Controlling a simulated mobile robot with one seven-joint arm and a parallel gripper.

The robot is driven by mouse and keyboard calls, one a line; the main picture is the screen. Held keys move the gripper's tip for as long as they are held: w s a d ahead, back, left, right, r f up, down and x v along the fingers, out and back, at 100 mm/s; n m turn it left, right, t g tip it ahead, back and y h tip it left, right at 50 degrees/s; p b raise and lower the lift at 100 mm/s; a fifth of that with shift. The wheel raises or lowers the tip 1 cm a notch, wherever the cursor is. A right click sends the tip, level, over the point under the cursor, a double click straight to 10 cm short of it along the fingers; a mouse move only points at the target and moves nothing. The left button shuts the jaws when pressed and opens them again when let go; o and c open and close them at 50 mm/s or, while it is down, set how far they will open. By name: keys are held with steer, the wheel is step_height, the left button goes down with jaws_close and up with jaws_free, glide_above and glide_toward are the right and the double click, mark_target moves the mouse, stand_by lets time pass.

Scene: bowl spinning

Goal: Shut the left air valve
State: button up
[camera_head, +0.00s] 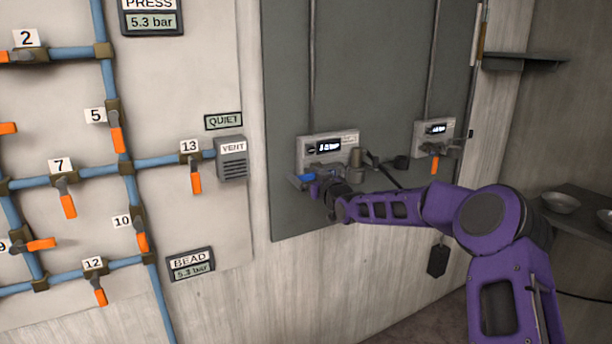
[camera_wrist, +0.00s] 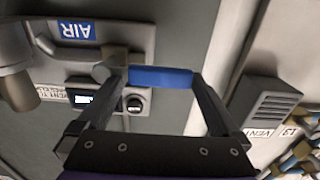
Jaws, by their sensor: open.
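The left air valve has a blue handle (camera_head: 306,178) below the left panel unit (camera_head: 330,148) with a lit display. In the wrist view the blue handle (camera_wrist: 160,77) lies crosswise, spanning the gap between my fingertips. Its grey pivot is at its left end, near a blue AIR label (camera_wrist: 74,30). My gripper (camera_head: 322,188) is at the handle in the head view, partly hiding the valve. In the wrist view my gripper (camera_wrist: 158,82) is open, with one finger on each side of the handle. I cannot tell whether either finger touches it.
A second unit (camera_head: 436,130) with an orange handle (camera_head: 435,164) is to the right. A wall of blue pipes and numbered orange-handled valves is on the left, with a VENT box (camera_head: 231,158). Metal bowls (camera_head: 561,203) sit on a shelf at the far right.

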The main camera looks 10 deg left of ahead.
jaws_close()
stand_by(0.3)
